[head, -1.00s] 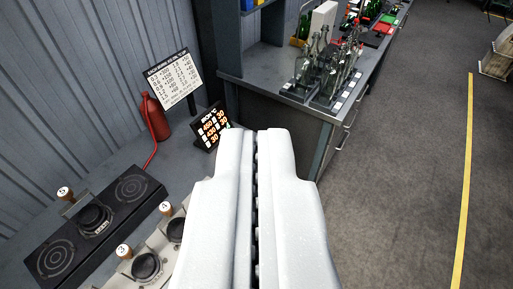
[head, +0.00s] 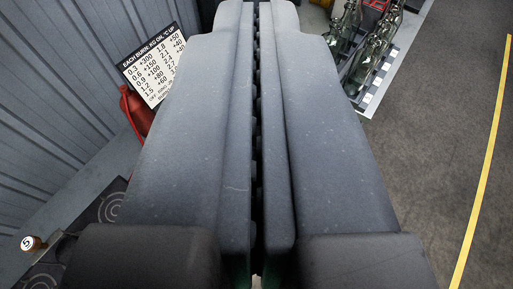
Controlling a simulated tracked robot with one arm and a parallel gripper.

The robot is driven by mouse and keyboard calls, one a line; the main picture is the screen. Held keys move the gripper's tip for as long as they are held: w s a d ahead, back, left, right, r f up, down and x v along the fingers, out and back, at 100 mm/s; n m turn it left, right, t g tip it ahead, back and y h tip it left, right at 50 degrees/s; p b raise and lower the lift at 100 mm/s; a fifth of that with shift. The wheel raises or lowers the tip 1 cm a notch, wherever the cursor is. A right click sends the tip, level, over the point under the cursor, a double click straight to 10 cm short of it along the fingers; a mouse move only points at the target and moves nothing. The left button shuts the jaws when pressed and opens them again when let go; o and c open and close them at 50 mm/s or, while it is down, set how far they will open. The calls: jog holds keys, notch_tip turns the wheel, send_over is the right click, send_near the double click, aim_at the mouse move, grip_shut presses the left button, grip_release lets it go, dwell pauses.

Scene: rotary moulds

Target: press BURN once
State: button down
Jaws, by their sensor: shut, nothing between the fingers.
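My gripper (head: 257,12) fills the middle of the head view, its two long grey fingers shut against each other and pointing up the picture. Nothing shows between them. No BURN button can be seen. The small black panel with lit numbers seen a second ago is hidden behind the fingers, so I cannot tell whether they touch it. A white sign (head: 153,72) headed with "EACH BURN" and rows of numbers stands left of the fingers.
A red bottle (head: 137,108) stands below the sign, partly covered. Glass bottles (head: 372,45) stand at upper right. Open floor (head: 437,130) with a yellow line (head: 483,170) lies right.

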jog(key=shift+s, duration=0.1)
jog(key=w+f+n+g+h+b, duration=0.1)
jog(key=w+f+g, duration=0.1)
jog(key=w+f, duration=0.8)
jog(key=w+f+g+h, duration=0.2)
jog(key=w+f, duration=0.5)
jog(key=f, duration=0.7)
jog(key=w+f+n+g, duration=0.1)
jog(key=w+f, duration=0.2)
jog(key=f, duration=0.9)
jog(key=w+a+f+n+g+b, duration=0.1)
jog(key=w+f+n+g, duration=0.1)
jog(key=f, duration=1)
jog(key=shift+w+f+h, duration=0.2)
jog(key=shift+w+h, duration=0.2)
jog(key=shift+w, duration=0.4)
jog(key=shift+f, duration=0.1)
jog(key=shift+f+b, duration=3.1)
jog(key=shift+f, duration=1.2)
